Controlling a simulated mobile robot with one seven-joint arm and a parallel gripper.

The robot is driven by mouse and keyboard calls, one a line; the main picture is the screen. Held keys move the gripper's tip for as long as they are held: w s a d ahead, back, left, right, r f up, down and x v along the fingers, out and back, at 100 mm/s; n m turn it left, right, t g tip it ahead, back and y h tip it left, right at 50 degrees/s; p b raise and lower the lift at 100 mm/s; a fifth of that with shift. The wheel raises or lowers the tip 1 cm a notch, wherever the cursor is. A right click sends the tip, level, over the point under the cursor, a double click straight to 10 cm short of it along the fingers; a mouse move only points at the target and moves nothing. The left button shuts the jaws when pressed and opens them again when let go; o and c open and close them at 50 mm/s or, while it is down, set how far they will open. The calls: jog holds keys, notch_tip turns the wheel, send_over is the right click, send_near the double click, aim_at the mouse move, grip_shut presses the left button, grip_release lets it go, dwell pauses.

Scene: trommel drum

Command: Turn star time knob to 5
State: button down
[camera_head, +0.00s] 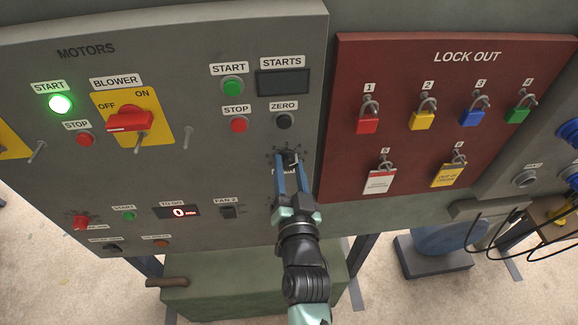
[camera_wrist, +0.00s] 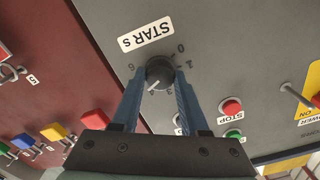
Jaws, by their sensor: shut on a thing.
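The star time knob (camera_wrist: 159,72) is a small round dark knob on the grey panel. In the wrist view it sits below an upside-down white label reading "STAR s" (camera_wrist: 147,34), with small dial numbers around it. In the head view my gripper (camera_head: 291,166) reaches up to the knob (camera_head: 290,156), which the fingers partly cover.
The grey panel (camera_head: 205,110) carries the red blower switch (camera_head: 129,121), a black zero button (camera_head: 284,120), a red stop button (camera_head: 239,125) and a dark starts display (camera_head: 282,82). A red lock-out board (camera_head: 440,125) with padlocks is close on the right.

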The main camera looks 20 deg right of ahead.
jog(key=shift+m, duration=1.5)
jog(key=shift+c, duration=2.1)
grip_release()
jog(key=shift+s, duration=0.1)
jog(key=b+v, duration=0.2)
jog(key=v, duration=1)
jog(key=shift+s, duration=0.4)
jog(key=shift+a, duration=0.15)
